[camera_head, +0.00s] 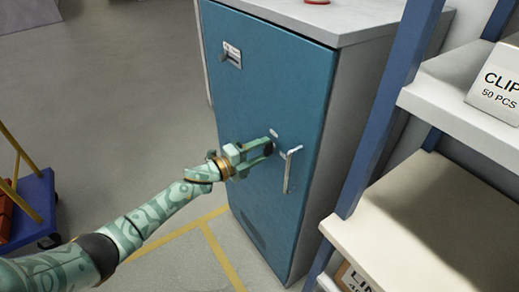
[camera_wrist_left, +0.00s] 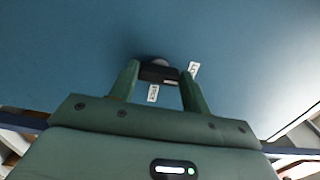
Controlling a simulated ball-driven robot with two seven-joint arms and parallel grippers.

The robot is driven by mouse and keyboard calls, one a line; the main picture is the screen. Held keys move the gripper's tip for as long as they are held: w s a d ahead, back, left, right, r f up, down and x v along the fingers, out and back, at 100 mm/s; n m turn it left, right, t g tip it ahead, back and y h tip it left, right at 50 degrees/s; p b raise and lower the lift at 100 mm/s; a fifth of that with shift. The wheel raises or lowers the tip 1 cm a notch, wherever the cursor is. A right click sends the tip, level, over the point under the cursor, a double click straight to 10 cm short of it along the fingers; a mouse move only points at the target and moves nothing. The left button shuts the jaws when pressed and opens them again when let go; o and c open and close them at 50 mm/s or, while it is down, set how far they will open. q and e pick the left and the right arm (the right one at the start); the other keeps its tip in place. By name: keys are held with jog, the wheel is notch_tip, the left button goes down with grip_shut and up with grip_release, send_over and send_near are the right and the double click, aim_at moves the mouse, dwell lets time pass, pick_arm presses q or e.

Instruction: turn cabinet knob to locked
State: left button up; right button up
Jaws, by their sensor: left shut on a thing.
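The cabinet (camera_head: 265,100) is grey with a blue door and stands in the middle of the head view. Its small dark knob (camera_head: 269,149) is on the door, left of the silver handle. My left gripper (camera_head: 268,145) is at the door with its fingers around the knob. In the left wrist view the knob (camera_wrist_left: 158,73) sits between the two green fingertips of my left gripper (camera_wrist_left: 158,80), and the jaws are shut on it. Two small white labels (camera_wrist_left: 153,93) are beside the knob; their text is too small to read surely. My right gripper is not in view.
The silver door handle (camera_head: 289,170) is just right of my gripper. A shelf rack with a blue post (camera_head: 385,110) and a box marked CLIP (camera_head: 497,88) stands close on the right. A blue cart (camera_head: 35,205) is at the left. Open floor lies between.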

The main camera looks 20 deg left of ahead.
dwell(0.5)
pick_arm(q)
jog(key=o, duration=1)
jog(key=p+v, duration=0.1)
jog(key=v, duration=1.5)
jog(key=shift+a+p, duration=0.15)
jog(key=shift+p, duration=0.25)
jog(key=shift+s+f, duration=0.1)
